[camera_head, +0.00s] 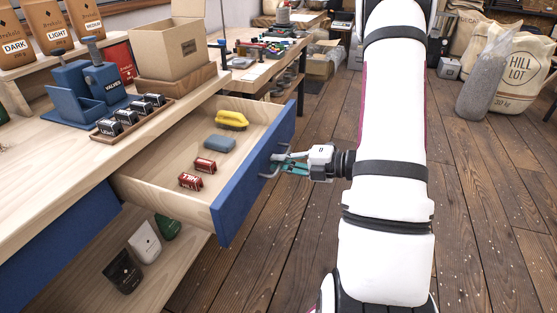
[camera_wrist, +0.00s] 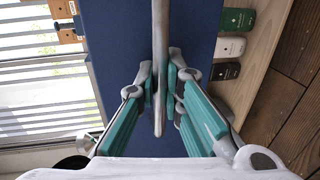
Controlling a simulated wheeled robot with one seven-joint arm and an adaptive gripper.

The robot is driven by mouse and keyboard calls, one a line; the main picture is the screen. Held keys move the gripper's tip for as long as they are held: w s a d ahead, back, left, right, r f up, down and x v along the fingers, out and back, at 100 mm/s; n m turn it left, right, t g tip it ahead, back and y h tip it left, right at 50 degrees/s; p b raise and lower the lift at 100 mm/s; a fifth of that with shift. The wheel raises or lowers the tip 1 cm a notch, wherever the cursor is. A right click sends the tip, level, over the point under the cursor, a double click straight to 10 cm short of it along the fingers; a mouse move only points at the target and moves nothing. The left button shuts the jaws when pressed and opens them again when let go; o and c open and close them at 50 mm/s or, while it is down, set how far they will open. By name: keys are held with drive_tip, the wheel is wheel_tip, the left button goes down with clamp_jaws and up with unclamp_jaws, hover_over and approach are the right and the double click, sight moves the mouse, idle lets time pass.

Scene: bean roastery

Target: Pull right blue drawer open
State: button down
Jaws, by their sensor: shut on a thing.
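The right blue drawer (camera_head: 228,203) stands pulled far out from the workbench in the head view, its wooden inside showing. In it lie a yellow item (camera_head: 231,120), a blue-grey block (camera_head: 219,143) and two red items (camera_head: 197,173). My gripper (camera_head: 276,164) is at the drawer's front, with its fingers around the metal handle. In the wrist view the handle (camera_wrist: 159,60) runs between the two teal-padded fingers, and my gripper (camera_wrist: 160,100) is shut on it. The blue drawer front (camera_wrist: 120,65) fills the middle behind.
Another blue drawer front (camera_head: 65,245) is at the lower left, closed. Bags (camera_head: 145,240) stand on the shelf below. The benchtop carries a blue machine (camera_head: 88,90), a tray of small boxes and a cardboard box (camera_head: 168,45). Wooden floor (camera_head: 290,255) is clear right of the drawer.

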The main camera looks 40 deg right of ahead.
drive_tip(key=c, duration=1.7)
unclamp_jaws()
drive_tip(key=v, duration=1.2)
